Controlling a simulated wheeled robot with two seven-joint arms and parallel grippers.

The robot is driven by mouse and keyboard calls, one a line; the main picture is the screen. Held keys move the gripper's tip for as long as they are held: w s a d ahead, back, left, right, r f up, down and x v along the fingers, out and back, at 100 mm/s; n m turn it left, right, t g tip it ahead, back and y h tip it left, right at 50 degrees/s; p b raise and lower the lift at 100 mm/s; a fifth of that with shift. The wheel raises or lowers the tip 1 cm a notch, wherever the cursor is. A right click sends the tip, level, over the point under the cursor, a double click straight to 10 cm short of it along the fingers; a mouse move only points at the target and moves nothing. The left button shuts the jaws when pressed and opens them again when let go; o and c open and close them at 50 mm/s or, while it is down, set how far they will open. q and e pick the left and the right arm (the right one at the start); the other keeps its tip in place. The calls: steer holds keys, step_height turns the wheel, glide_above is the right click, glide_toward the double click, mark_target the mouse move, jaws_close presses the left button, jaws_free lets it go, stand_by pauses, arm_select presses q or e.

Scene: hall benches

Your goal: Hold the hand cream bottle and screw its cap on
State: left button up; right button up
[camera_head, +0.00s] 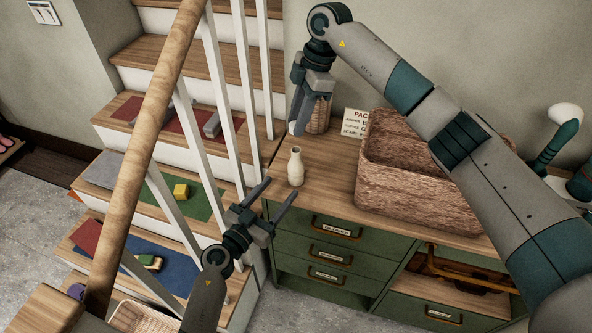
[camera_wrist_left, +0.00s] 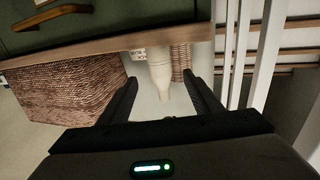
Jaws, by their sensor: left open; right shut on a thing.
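The hand cream bottle (camera_head: 296,168) is cream-coloured with a narrow neck and stands upright on the wooden bench top near its left front corner. No cap shows on its neck. My left gripper (camera_head: 282,182) is open, just in front of and below the bottle, with its fingers pointing at it. In the left wrist view the bottle (camera_wrist_left: 160,72) shows ahead, between the open fingers and beyond their tips. My right gripper (camera_head: 308,125) points down above the back of the bench, behind the bottle. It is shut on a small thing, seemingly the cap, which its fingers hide.
A big wicker basket (camera_head: 400,190) stands on the bench top (camera_head: 320,157) right of the bottle. A smaller woven container (camera_head: 321,117) and a lettered card (camera_head: 354,122) stand at the back. The stair's handrail (camera_head: 150,130) and white balusters rise left of my left gripper.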

arm_select(q)
steer(key=x, duration=0.9)
steer(key=shift+w+d, duration=0.2)
steer(key=shift+w, duration=0.15)
jaws_close()
arm_select(e)
glide_above(298, 149)
steer(key=shift+f, duration=2.5)
